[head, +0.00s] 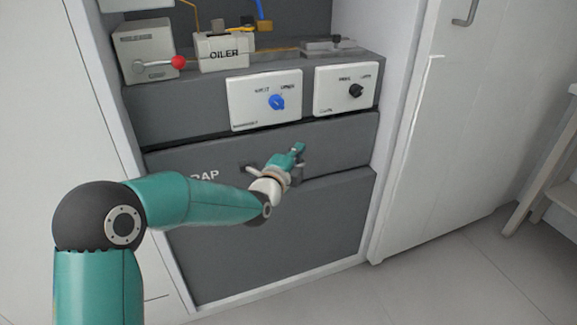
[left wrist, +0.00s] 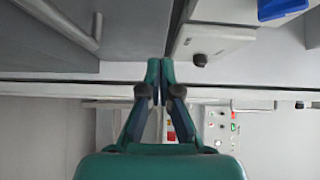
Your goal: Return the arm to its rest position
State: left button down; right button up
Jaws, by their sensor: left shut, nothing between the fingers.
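My left arm (head: 190,198) reaches in from the left of the head view, across the front of the grey station. My left gripper (head: 299,150) is in front of the grey drawer front marked with partly hidden lettering, below the two white switch panels. In the left wrist view the two green fingers (left wrist: 160,72) meet at their tips, with nothing between them. My right gripper is in neither view.
The panels carry a blue knob (head: 277,102) and a black knob (head: 355,90). Above stand the oiler box (head: 223,52) and a grey box with a red-knobbed lever (head: 178,62). A white cabinet door (head: 460,130) stands right. Floor (head: 440,280) is clear at lower right.

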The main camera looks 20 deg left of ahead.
pick_arm(q)
jog(key=s, duration=0.6)
jog(key=s+d+f+n+g, duration=0.1)
jog(key=s+f+n+g, duration=0.2)
jog(key=f, duration=0.8)
jog(key=s+d+f+g+h, duration=0.1)
jog(key=s+f+g, duration=0.2)
jog(key=s+f, duration=0.5)
jog(key=s+d+f+n+g, duration=0.1)
jog(key=s+f+n+g, duration=0.15)
jog(key=f, duration=1.05)
jog(key=s+d+f+n+g, duration=0.2)
jog(key=s+f+n+g, duration=0.15)
jog(key=s, duration=0.35)
jog(key=s+d+f+n+g+h, duration=0.1)
jog(key=s+f+n+g, duration=0.1)
jog(key=s+n, duration=0.35)
jog(key=s+d+f+n+g, duration=0.2)
jog(key=s+f+n+g, duration=0.15)
jog(key=s, duration=0.45)
notch_tip(320, 180, up, 37)
jog(key=n+p, duration=0.3)
jog(key=p, duration=3.4)
jog(key=shift+s+p, duration=0.2)
jog(key=shift+p, duration=0.1)
jog(key=shift+r, duration=0.1)
